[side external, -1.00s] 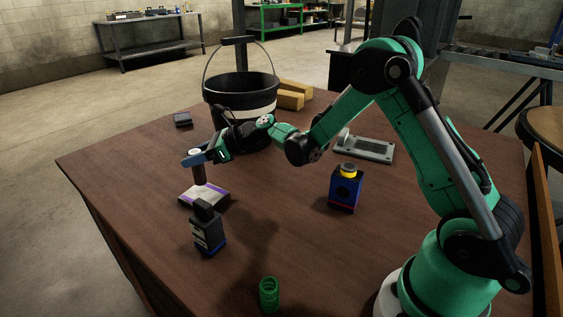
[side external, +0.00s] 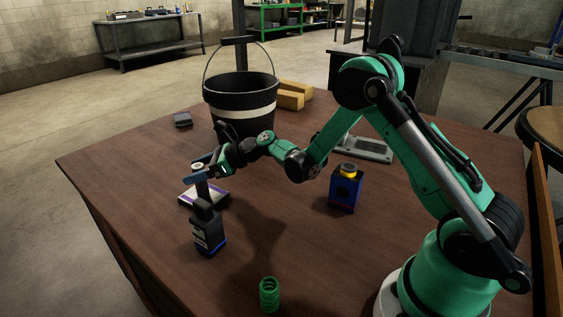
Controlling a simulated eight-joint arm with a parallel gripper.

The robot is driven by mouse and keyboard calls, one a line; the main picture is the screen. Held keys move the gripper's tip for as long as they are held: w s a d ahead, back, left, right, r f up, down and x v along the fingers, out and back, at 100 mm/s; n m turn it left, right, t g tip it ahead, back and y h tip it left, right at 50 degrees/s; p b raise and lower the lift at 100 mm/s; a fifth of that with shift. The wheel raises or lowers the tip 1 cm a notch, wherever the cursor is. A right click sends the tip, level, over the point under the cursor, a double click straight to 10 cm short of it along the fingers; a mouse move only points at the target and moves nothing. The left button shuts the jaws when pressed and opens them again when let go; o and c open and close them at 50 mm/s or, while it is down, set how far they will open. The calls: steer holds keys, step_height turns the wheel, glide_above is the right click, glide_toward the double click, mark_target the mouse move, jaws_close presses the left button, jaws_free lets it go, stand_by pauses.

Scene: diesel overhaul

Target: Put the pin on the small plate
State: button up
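My gripper (side external: 199,178) is at the left of the table, with its blue fingers shut around the pin. The pin (side external: 197,167) is an upright dark brown cylinder with a pale ring-shaped top; its top shows above the fingers. Its lower part is largely hidden behind the dark bottle. A small flat white plate with purple edging (side external: 222,196) lies on the table behind the bottle, below my gripper. I cannot tell whether the pin touches it.
The dark bottle (side external: 208,231) stands close in front of my gripper. A black bucket (side external: 240,103) stands behind it. A blue container with yellow cap (side external: 346,190), a green spring (side external: 269,295), a grey metal plate (side external: 372,152), a small dark block (side external: 183,119) and yellow blocks (side external: 291,99) are apart.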

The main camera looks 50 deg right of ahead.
steer(key=shift+s+d+r, duration=0.1)
steer(key=shift+r, duration=0.1)
steer(key=v, duration=1.1)
steer(key=s+a+r+n+g+h, duration=0.1)
steer(key=s+n+h, duration=0.3)
steer(key=n, duration=1)
steer(key=s+a+r+n+g+h, duration=0.2)
steer(key=s+a+n+h, duration=0.2)
steer(key=s+n, duration=0.6)
steer(key=n, duration=0.4)
steer(key=shift+r+g, duration=0.25)
steer(key=shift+g, duration=0.05)
